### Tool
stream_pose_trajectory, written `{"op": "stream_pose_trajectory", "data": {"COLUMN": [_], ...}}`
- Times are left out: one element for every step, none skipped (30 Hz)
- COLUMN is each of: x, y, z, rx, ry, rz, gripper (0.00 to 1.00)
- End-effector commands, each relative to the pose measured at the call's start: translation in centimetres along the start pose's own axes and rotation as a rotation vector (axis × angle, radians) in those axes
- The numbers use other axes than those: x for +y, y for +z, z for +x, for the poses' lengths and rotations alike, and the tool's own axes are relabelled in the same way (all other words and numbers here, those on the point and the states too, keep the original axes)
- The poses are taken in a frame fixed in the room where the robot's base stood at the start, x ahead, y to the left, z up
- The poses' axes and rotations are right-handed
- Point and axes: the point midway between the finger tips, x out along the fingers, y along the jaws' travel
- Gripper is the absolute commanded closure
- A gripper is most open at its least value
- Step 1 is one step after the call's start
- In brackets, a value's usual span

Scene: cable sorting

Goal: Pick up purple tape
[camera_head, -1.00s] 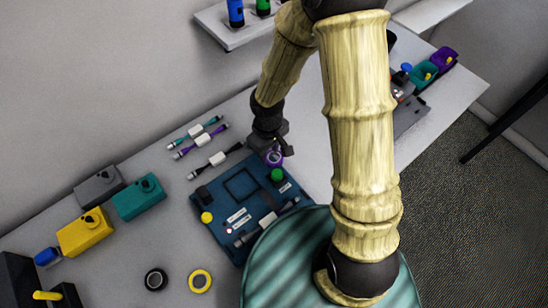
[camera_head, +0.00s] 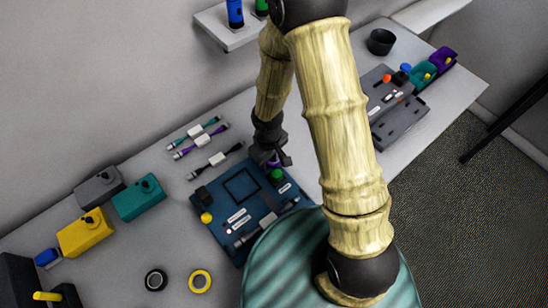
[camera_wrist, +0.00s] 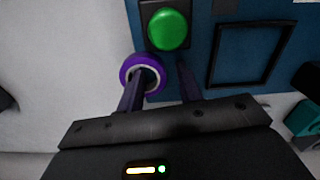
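The purple tape (camera_wrist: 128,72) is a ring with a pale inner edge, seen in the wrist view beside the green button (camera_wrist: 168,29) of the blue board. My gripper (camera_wrist: 164,76) is open, with its two dark fingers apart. The left finger overlaps the ring's hole and the right finger is outside the ring, to its right. I cannot tell how deep the left finger reaches. In the head view my gripper (camera_head: 273,160) covers most of the tape, leaving only a little purple showing.
The blue board (camera_head: 213,215) lies around the gripper's right and front. Several cables (camera_head: 215,160) lie to the left. Black tape (camera_head: 156,280) and yellow tape (camera_head: 200,281) lie near the front. Yellow (camera_head: 84,236) and teal (camera_head: 138,202) boxes stand at left. A grey panel (camera_head: 400,118) lies at right.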

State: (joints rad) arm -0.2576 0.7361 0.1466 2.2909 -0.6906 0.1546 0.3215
Motion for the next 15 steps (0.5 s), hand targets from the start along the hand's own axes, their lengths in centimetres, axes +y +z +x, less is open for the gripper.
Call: {"op": "stream_pose_trajectory", "data": {"x": [-0.02,-0.02,-0.02,-0.01,-0.01,0.0,0.03,0.04,0.04,0.04,0.05,0.05,0.04,0.04,0.04], "y": [-0.01,-0.01,0.0,0.0,0.0,0.0,0.02,0.02,0.02,0.02,0.02,0.02,0.02,0.02,0.02], "z": [0.0,-0.01,-0.01,-0.01,-0.01,-0.01,-0.01,-0.01,-0.01,-0.01,-0.01,-0.01,-0.01,-0.01,-0.02], "rx": [0.0,0.0,0.0,0.0,0.0,0.0,0.0,0.0,0.0,0.0,0.0,0.0,0.0,0.0,0.0], "ry": [0.0,0.0,0.0,0.0,0.0,0.0,0.0,0.0,0.0,0.0,0.0,0.0,0.0,0.0,0.0], "rz": [0.0,0.0,0.0,0.0,0.0,0.0,0.001,0.001,0.001,0.001,0.001,0.001,0.001,0.001,0.001], "gripper": [0.64,0.64,0.64,0.64,0.64,0.64,0.7,0.76,0.84,0.9,0.96,1.0,1.0,1.0,1.0]}}
